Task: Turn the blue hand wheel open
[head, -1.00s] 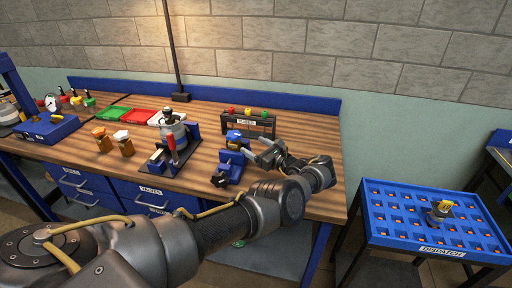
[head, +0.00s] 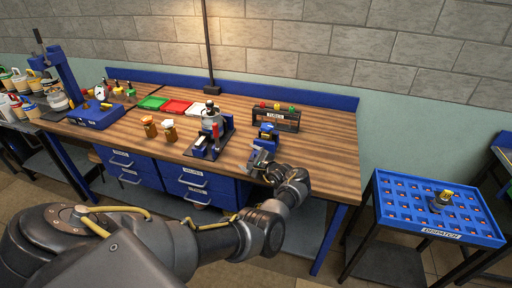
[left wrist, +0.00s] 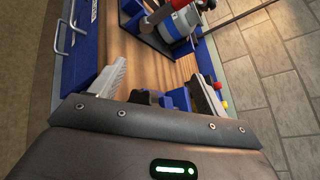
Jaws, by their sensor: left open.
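A small blue vise-like fixture (head: 267,131) stands on the wooden bench, right of the middle of the head view. My left gripper (head: 258,156) is at its near side, over the front part of the bench, and covers its lower front. In the left wrist view my left gripper (left wrist: 161,72) has its two fingers wide apart with nothing held. A blue part of the fixture (left wrist: 181,98) shows low between the fingers, close to the right finger, with a dark part beside it. I cannot clearly make out the hand wheel. My right gripper is not in view.
Left of the gripper stands a press with a red handle (head: 215,132) on a dark base. A rack with coloured knobs (head: 276,118) is behind the fixture. A blue dispatch tray table (head: 400,216) stands right; the bench's right end is clear.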

